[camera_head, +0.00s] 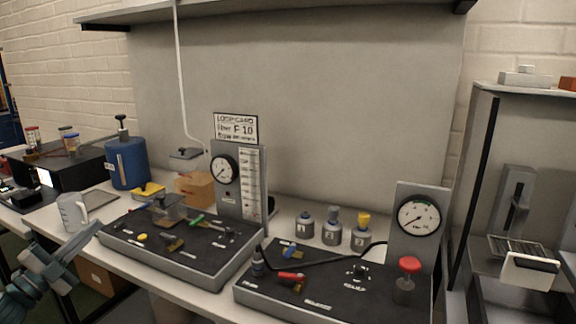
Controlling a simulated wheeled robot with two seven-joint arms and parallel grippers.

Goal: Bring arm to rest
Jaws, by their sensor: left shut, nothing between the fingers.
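My left gripper (92,234) is at the lower left, with its grey arm coming in from the bottom left corner. Its fingers are shut with nothing between them, in front of the bench edge and left of the left black panel (190,262). A clear measuring jug (72,212) stands just behind it; I cannot tell whether they touch. My right gripper is not in view.
The bench holds two black panels with valves and gauges; the right panel (330,302) has a red-knobbed part (409,268). Three small bottles (331,232) stand behind. A blue cylinder (126,162) and a black box (60,170) are at the left. A shelf (270,8) hangs above.

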